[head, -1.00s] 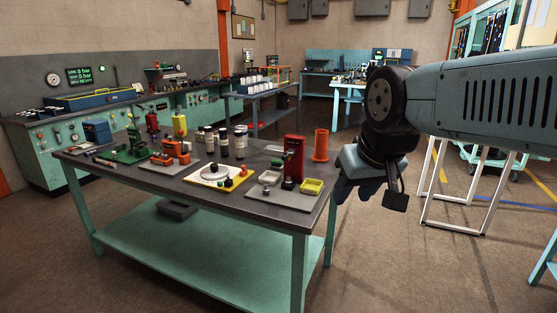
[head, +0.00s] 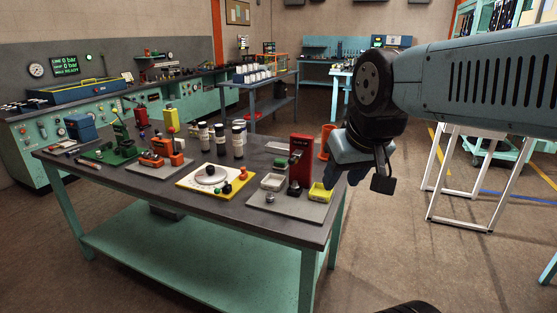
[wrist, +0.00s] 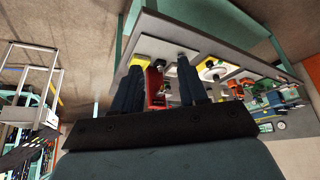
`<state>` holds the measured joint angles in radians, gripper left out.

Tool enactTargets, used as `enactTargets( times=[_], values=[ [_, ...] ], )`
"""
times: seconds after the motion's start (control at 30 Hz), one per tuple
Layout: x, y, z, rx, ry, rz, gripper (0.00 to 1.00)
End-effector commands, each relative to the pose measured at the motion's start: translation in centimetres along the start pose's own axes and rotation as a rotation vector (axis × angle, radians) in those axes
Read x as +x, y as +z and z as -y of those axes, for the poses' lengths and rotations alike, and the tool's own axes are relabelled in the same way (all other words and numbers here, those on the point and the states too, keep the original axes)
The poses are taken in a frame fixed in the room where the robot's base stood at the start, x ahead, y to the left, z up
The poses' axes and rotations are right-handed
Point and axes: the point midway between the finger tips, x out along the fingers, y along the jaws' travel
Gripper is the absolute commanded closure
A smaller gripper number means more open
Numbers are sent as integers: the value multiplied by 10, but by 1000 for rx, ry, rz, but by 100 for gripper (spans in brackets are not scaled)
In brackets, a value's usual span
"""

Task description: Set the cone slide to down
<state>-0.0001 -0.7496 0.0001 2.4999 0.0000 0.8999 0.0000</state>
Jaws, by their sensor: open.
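A red upright device (head: 300,160) stands on a grey plate (head: 290,205) at the table's right end, with a dark part at its front and a small grey knob near its foot. No part is clearly recognisable as the cone slide, and its setting cannot be read. My gripper (head: 357,172) hangs past the table's right end, apart from the red device. In the wrist view, the two dark fingers of my gripper (wrist: 159,66) are spread with nothing held between them. The red device (wrist: 155,85) shows behind them, partly hidden.
The table (head: 225,225) also holds a yellow-edged board with a round plate (head: 210,175), an orange device (head: 165,150), a green device (head: 120,140) and several dark bottles (head: 220,138). An orange cylinder (head: 325,138) is partly hidden by my wrist. A white frame (head: 465,180) stands at right.

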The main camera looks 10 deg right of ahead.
Motion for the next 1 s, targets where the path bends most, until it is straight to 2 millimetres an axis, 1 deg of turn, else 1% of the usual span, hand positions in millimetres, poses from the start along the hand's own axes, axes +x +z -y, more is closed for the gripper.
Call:
enactTargets(
  times=[0.2, 0.27, 0.3, 0.43, 0.47, 0.57, 0.77, 0.87, 1.0],
  values=[
    [0, 0, 0, 0, 0, 0, 57],
    [0, 0, 0, -1, 1, 1, 52],
    [1, 0, 0, -5, 3, 5, 51],
    [9, 0, -3, -56, 32, 56, 51],
    [13, 0, -8, -76, 46, 76, 51],
    [27, -1, -15, -172, 102, 164, 51],
    [58, -8, -32, -424, 250, 366, 51],
    [72, -15, -40, -554, 327, 458, 51],
    [91, -30, -46, -741, 440, 574, 51]
  ],
)
